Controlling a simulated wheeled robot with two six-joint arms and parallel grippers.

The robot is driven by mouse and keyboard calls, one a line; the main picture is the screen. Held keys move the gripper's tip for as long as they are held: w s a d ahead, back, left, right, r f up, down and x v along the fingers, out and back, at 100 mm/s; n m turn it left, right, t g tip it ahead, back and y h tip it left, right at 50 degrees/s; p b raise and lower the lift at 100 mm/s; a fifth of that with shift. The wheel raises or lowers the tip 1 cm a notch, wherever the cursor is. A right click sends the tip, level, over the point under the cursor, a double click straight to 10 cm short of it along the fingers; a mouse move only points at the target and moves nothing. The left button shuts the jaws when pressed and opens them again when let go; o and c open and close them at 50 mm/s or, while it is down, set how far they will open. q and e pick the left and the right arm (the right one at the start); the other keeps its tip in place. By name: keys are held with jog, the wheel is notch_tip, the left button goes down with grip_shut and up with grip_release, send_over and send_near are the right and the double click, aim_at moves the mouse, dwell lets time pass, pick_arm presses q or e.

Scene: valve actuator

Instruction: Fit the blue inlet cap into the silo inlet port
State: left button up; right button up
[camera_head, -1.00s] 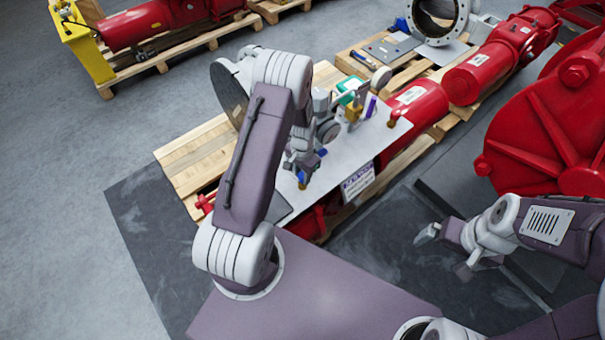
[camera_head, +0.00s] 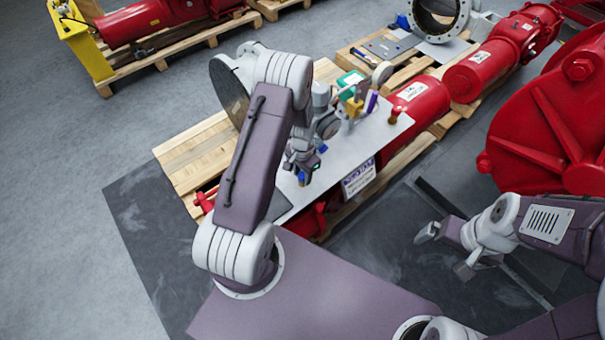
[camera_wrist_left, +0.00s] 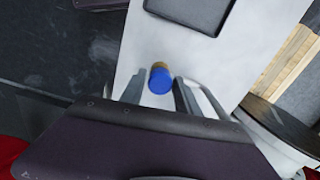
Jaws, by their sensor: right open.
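The blue inlet cap (camera_wrist_left: 160,82), with a brass-coloured part under it, is near the middle of the left wrist view, over the pale tabletop. My left gripper (camera_wrist_left: 159,88) is open, with one finger on each side of the cap and a gap visible at the left. In the head view my left gripper (camera_head: 303,160) is low over the table, with the blue and brass piece (camera_head: 302,179) just below it. My right gripper (camera_head: 444,251) is open and empty, off the table to the right. I cannot make out the silo inlet port.
The pale table (camera_head: 350,150) holds a green box (camera_head: 350,80), brass fittings (camera_head: 354,108), a purple piece (camera_head: 372,102) and a small dark-red fitting (camera_head: 394,116). A black tray (camera_wrist_left: 190,10) lies ahead in the wrist view. Red cylinders (camera_head: 421,103) and pallets stand behind.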

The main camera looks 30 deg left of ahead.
aim_at(302, 175)
pick_arm(q)
jog(key=shift+o, duration=0.8)
notch_tip(302, 175, up, 9)
jog(key=shift+r+b, duration=0.1)
jog(key=shift+b, duration=0.25)
